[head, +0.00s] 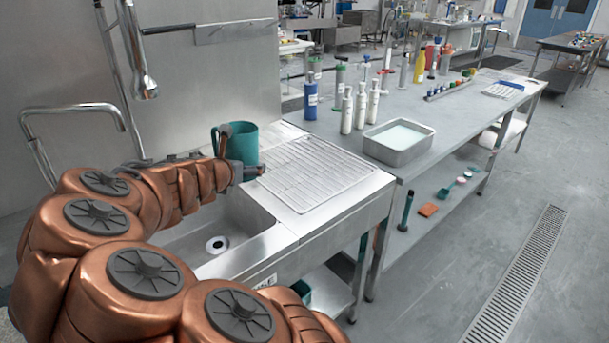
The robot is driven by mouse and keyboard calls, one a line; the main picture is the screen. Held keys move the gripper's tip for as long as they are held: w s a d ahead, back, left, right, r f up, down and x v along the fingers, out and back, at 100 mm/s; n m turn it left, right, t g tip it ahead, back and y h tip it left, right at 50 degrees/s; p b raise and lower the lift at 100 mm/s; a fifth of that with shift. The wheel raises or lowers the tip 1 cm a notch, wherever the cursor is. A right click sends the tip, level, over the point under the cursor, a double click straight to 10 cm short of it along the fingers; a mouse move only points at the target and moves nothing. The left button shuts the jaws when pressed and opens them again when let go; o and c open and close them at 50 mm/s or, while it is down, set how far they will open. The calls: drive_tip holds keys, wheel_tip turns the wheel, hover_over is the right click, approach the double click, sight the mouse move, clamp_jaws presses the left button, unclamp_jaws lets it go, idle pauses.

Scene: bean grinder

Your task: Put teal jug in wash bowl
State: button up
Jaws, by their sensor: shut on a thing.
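The teal jug (241,144) is upright, raised at the back of the sink, left of the ribbed drainboard. My gripper (236,157) is shut on it; a dark finger shows at the jug's left side and part of the gripper lies across its lower front. The exact contact is partly hidden. A rectangular metal basin (370,149) with pale liquid in it stands on the bench to the right, apart from the jug; it looks like the wash bowl.
The sink (185,241) is open below my arm. The drainboard (335,190) is bare. Several white bottles (347,111) and a blue bottle (311,101) stand between the jug and the basin, towards the back. A faucet (142,80) hangs at the left.

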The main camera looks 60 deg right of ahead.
drive_tip(key=s+d+f+m+g+b, duration=0.1)
drive_tip(key=s+d+g, duration=0.1)
drive_tip(key=s+d, duration=0.1)
drive_tip(key=s+d+f+m+g+b, duration=0.1)
drive_tip(key=s+d+m+g, duration=0.1)
drive_tip(key=s, duration=0.4)
drive_tip(key=s+d+f+m+g+h+b, duration=0.1)
drive_tip(key=s+d+m, duration=0.1)
drive_tip(key=s+d, duration=0.3)
drive_tip(key=shift+s+d+g+b, duration=0.1)
drive_tip(key=shift+s+g+b, duration=0.05)
drive_tip(key=shift+g+b, duration=0.2)
drive_tip(key=shift+s+d, duration=0.1)
drive_tip(key=shift+d, duration=0.2)
hover_over(326, 168)
drive_tip(key=shift+a+f, duration=0.1)
drive_tip(key=shift+f, duration=2.4)
drive_tip(key=shift+f, duration=0.15)
drive_tip(key=o, duration=0.9)
drive_tip(key=shift+c, duration=0.2)
